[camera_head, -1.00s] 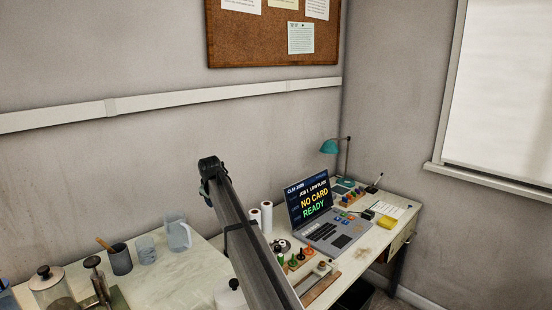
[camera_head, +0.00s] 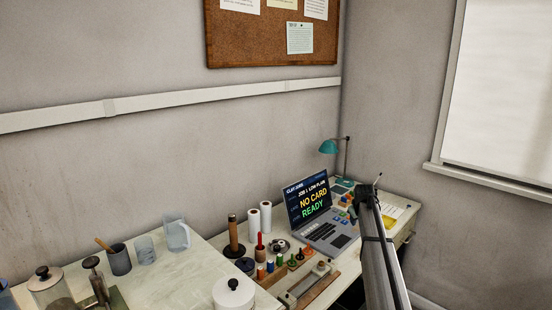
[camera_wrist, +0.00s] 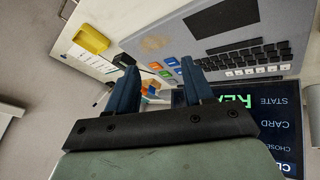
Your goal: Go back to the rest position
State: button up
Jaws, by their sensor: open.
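My gripper (camera_wrist: 162,88) shows in the wrist view with its two dark blue fingers apart and nothing between them. It is above the desk, near the laptop (camera_wrist: 250,45). In the head view my arm reaches up from the bottom right, in front of the desk's right part, and its own body hides the gripper's fingertips. The laptop (camera_head: 307,200) stands open on the desk, and its screen reads "NO CARD" and "READY".
Spools and stamps (camera_head: 270,265) stand left of the laptop. A pitcher (camera_head: 177,234), cups and jars stand on the left table.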

jog(key=s+d+f+m+g+h, duration=0.15)
jog(key=s+d+f, duration=0.25)
jog(key=s+d, duration=0.7)
jog(key=s+d+f+m, duration=0.3)
jog(key=s+d+f, duration=0.25)
jog(key=d, duration=1.15)
jog(key=s+d+f+m+h, duration=0.15)
jog(key=s+d+f, duration=0.25)
jog(key=s+d, duration=0.75)
jog(key=s+a+f+g+y, duration=0.2)
jog(key=a+f+y, duration=0.1)
jog(key=a+f, duration=1.4)
jog(key=s+a+f+g+y, duration=0.1)
jog(key=s+a+f+g, duration=0.1)
jog(key=s+a+f, duration=0.6)
jog(key=s+a+f+g+y, duration=0.15)
jog(key=s+a, duration=0.25)
jog(key=a, duration=0.8)
jog(key=s+a+f+n+g, duration=0.1)
jog(key=s+a+f+g, duration=0.35)
jog(key=s+a, duration=1.3)
jog(key=s, duration=0.7)
jog(key=s+a+f+n+g, duration=0.1)
jog(key=s+a, duration=0.1)
jog(key=s, duration=0.8)
jog(key=shift+a+h, duration=0.35)
jog(key=shift+a, duration=0.05)
